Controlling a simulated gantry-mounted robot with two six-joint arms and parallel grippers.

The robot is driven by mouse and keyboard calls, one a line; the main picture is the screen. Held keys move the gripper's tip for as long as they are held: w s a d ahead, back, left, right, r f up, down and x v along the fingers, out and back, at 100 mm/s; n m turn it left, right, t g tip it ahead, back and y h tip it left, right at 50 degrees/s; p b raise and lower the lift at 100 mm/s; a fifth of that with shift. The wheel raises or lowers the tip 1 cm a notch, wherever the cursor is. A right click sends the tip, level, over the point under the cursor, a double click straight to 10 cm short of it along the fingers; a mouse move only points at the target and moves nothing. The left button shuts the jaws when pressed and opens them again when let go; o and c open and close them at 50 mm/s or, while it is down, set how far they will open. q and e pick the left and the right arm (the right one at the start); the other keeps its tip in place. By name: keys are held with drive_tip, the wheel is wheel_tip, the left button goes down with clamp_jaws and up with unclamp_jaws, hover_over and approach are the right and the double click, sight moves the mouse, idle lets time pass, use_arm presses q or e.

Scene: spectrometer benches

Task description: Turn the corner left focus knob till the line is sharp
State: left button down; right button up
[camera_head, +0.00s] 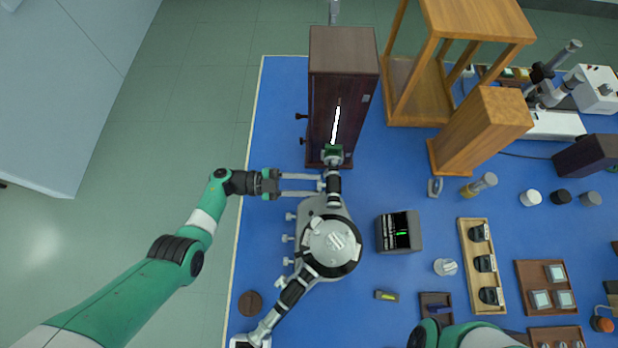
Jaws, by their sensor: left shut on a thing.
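A grey spectrometer (311,228) with a round, light-topped table stands on the blue bench. One dark tube (334,187) points up toward the tall dark cabinet, and another tube (289,295) runs to the lower left. My left gripper (319,186) reaches in from the left, its two long fingers closed at the left side of the upper tube. It is shut on the focus knob there, which the fingertips mostly hide. A small dark display (402,231) to the right shows a short green mark; its sharpness is too small to tell. My right gripper is out of view.
The dark cabinet (342,55) with a bright slit stands just above the spectrometer. Several small knobs (289,238) stick out from its left side. A wooden stand (463,135), trays (466,234) and small parts lie to the right. The floor left of the bench is clear.

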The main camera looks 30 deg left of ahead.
use_arm(q)
drive_tip(key=c, duration=0.5)
unclamp_jaws()
drive_tip(key=v, duration=1.1)
drive_tip(key=shift+s+a+b, duration=0.2)
drive_tip(key=shift+a+b, duration=0.1)
drive_tip(key=shift+b, duration=0.05)
